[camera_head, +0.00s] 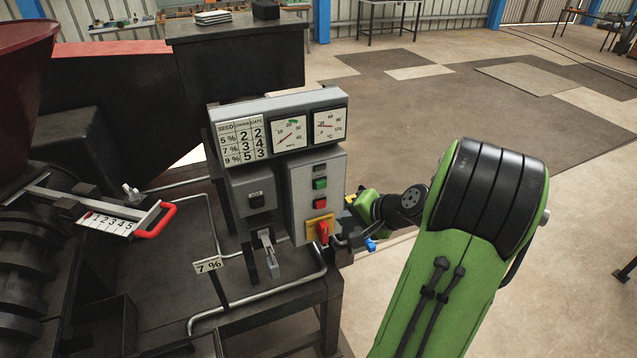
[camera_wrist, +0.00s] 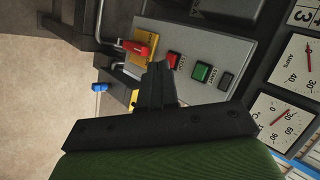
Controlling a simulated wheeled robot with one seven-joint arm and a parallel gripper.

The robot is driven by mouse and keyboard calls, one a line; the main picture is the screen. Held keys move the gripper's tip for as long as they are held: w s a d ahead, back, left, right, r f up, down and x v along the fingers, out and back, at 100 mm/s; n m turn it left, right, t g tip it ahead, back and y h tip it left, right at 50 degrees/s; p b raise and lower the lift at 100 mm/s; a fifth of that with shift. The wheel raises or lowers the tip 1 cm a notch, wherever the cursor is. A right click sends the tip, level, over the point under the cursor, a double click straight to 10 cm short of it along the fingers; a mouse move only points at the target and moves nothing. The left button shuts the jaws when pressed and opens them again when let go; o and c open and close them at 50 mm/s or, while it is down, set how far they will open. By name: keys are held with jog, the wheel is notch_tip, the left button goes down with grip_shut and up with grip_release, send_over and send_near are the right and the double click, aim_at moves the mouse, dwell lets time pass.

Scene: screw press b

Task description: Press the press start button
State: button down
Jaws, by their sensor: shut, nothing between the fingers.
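The grey control box (camera_head: 302,200) carries a green button (camera_head: 320,183), with a red button (camera_head: 320,203) below it and a dark element (camera_head: 319,168) above it. The wrist view shows the green button (camera_wrist: 202,72), the red button (camera_wrist: 173,59) and the dark element (camera_wrist: 226,81) in a row. I cannot read which label marks press start. My gripper (camera_wrist: 162,68) is shut and empty. In the wrist view its tips overlap the panel beside the red button, left of the green one. In the head view its tips are hard to make out, at the box's right side.
A red rotary switch (camera_head: 323,230) on a yellow plate sits low on the box; a blue-handled valve (camera_head: 370,244) is nearby. Gauges (camera_head: 289,134) stand above. A lever (camera_head: 267,255) is left of the box. Open floor lies to the right.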

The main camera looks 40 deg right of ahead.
jog(key=w+d+p, duration=0.2)
jog(key=w, duration=0.6)
jog(key=shift+w+d, duration=0.2)
jog(key=shift+w, duration=0.15)
jog(key=shift+w, duration=0.1)
dwell(1.6)
jog(key=shift+w+d, duration=0.15)
jog(key=shift+w, duration=0.15)
jog(key=shift+w+d+p, duration=0.1)
jog(key=shift+w+p, duration=0.3)
dwell(0.5)
jog(key=shift+s, duration=0.1)
jog(key=shift+s+a+b, duration=0.25)
jog(key=shift+s+b, duration=0.1)
jog(key=shift+s, duration=0.4)
jog(key=s, duration=0.2)
jog(key=s+a+b, duration=0.1)
jog(key=s, duration=0.1)
jog(key=shift+s+a, duration=0.2)
jog(key=shift+s, duration=0.2)
